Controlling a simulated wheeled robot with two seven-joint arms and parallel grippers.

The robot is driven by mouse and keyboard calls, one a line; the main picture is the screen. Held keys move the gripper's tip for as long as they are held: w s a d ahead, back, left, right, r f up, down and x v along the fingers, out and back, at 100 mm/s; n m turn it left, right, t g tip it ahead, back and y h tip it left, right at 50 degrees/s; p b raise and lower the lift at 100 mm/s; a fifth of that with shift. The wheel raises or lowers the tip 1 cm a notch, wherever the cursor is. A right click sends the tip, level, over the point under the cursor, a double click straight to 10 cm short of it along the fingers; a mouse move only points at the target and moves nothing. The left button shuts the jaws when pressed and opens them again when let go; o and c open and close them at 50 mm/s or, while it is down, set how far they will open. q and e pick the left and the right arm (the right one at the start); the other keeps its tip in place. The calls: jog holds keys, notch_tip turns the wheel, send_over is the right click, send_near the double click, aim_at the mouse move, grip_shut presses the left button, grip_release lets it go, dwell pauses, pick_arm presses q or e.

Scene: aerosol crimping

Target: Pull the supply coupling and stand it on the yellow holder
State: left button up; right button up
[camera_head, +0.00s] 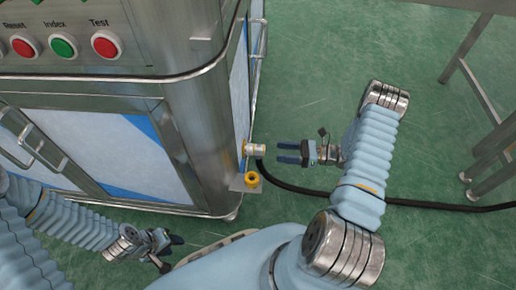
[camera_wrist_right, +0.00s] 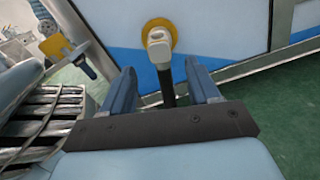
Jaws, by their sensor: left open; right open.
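The supply coupling (camera_head: 257,149) is a pale metal fitting on the cabinet's side face, at a yellow ring, with a black hose hanging from it. It also shows in the right wrist view (camera_wrist_right: 159,45), ahead of and between the fingers. My right gripper (camera_head: 278,153) is open and empty, its blue fingers pointing at the coupling with a small gap. Its fingers also show in the wrist view (camera_wrist_right: 160,80). The yellow holder (camera_head: 252,179) is a small ring-like cup on a plate below the coupling, with nothing standing on it. My left gripper (camera_head: 175,251) is open and empty at lower left.
The steel cabinet (camera_head: 197,110) with buttons on top fills the left. The black hose (camera_head: 415,203) runs right across the green floor. A steel table frame (camera_head: 475,95) stands at the right. Open floor lies between them.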

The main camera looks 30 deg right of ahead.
aim_at(263, 151)
jog(key=shift+x, duration=3.8)
jog(key=shift+s, duration=0.1)
jog(key=shift+c, duration=0.4)
grip_shut()
jog(key=shift+b+v, duration=0.45)
jog(key=shift+v, duration=2.55)
